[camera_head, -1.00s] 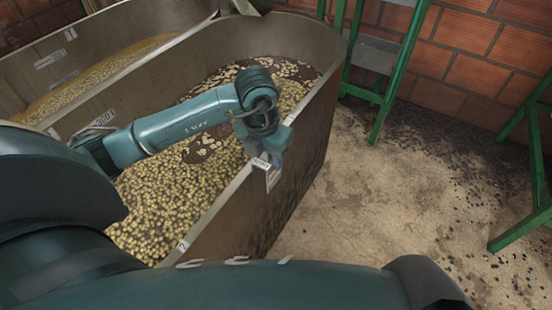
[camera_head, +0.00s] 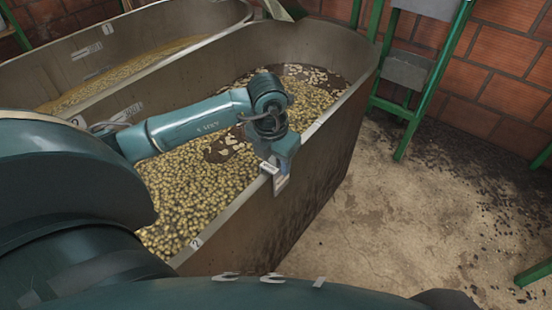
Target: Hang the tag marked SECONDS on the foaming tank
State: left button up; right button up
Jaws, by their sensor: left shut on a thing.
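My left gripper (camera_head: 277,168) is at the outer rim of the near tank (camera_head: 300,210), the one marked 2. It is shut on a small pale tag (camera_head: 281,184), which shows just below the fingers against the tank's outer wall. The tag's writing is too small to read, and I cannot tell whether it touches the rim. The near tank holds yellowish beans, with a dark brown patch and pale floating pieces toward its far end. The far tank (camera_head: 190,22), marked 1, has a smoother tan surface along part of it. My right gripper is out of view.
Pale labels, one of them on the far tank (camera_head: 87,51), are too small to read. A green metal frame (camera_head: 425,95) stands against the brick wall (camera_head: 505,70). The concrete floor (camera_head: 400,220) right of the near tank is open, with dark scattered bits.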

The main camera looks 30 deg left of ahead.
pick_arm(q)
jog(key=shift+f, duration=0.25)
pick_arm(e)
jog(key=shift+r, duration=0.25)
pick_arm(q)
jog(key=o, duration=1.1)
jog(key=shift+c, duration=0.2)
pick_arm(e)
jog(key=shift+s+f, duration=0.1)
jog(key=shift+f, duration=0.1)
pick_arm(q)
notch_tip(320, 180, up, 13)
jog(key=s+p, duration=0.1)
jog(key=shift+s, duration=0.3)
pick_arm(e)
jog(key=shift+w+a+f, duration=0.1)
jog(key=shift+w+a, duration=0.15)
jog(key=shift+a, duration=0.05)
